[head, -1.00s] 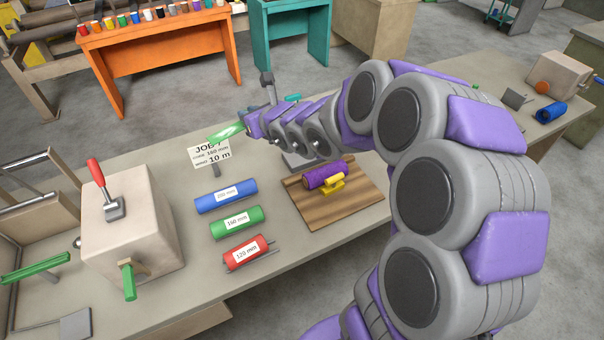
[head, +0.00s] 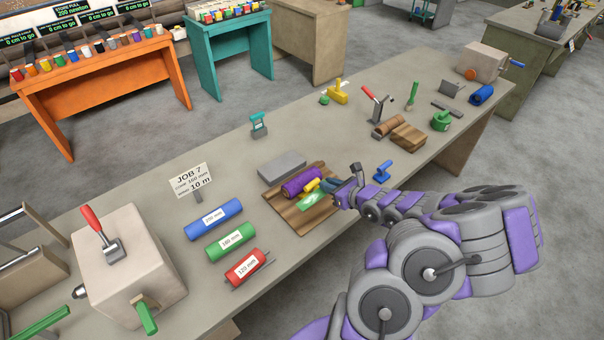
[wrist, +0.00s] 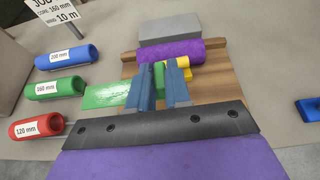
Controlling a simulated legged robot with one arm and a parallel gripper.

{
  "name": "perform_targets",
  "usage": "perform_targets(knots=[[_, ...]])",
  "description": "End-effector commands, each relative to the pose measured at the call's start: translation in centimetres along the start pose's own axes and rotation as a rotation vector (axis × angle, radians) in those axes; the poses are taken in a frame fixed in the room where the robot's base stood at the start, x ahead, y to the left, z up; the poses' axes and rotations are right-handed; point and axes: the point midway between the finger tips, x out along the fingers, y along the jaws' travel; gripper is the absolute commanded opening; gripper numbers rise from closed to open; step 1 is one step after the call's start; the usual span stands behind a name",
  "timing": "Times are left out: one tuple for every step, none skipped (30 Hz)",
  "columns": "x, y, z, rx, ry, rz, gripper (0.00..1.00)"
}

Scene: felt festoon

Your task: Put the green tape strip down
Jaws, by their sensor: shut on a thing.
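My gripper (head: 334,188) is shut on the green tape strip (head: 312,201), low over the wooden board (head: 284,209). In the wrist view, the strip (wrist: 105,95) sticks out to the left of the fingers (wrist: 161,90), past the board's left edge. A bit of green also shows between the fingers. The purple roll (head: 296,183) lies on the board just behind the strip. The yellow piece (head: 312,184) sits against the roll, close to my fingers. I cannot tell whether the strip touches the board.
A grey block (head: 282,167) lies behind the board. Blue (head: 214,219), green (head: 231,241) and red (head: 248,266) labelled tubes lie to its left. A small blue tool (head: 382,172) is on the right. The bench between board and sign (head: 192,178) has free room.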

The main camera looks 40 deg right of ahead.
Motion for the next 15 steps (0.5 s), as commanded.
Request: perform_targets(knots=[[-0.6,-0.6,-0.7,0.007,0.001,-0.009,0.00],[-0.9,-0.9,-1.0,0.009,0.001,-0.012,0.00],[-1.0,-1.2,-1.4,0.012,0.000,-0.013,0.00],[-1.0,-1.4,-1.6,0.013,0.000,-0.012,0.00],[-0.9,-1.7,-1.7,0.014,0.000,-0.012,0.00],[-0.7,-1.9,-1.9,0.015,0.002,-0.013,0.00],[-0.4,-2.2,-1.9,0.015,0.003,-0.013,0.00],[0.1,-2.4,-1.9,0.013,0.005,-0.011,0.00],[0.7,-2.7,-1.8,0.013,0.006,-0.010,0.00],[1.3,-2.8,-1.5,0.012,0.004,-0.008,0.00],[1.8,-3.0,-1.4,0.012,0.002,-0.007,0.00],[2.6,-3.2,-1.2,0.013,0.003,-0.007,0.00],[3.2,-3.3,-1.0,0.011,0.004,-0.008,0.00],[3.7,-3.5,-0.7,0.008,0.004,-0.010,0.00],[4.6,-3.6,-0.5,0.007,0.006,-0.010,0.00]])
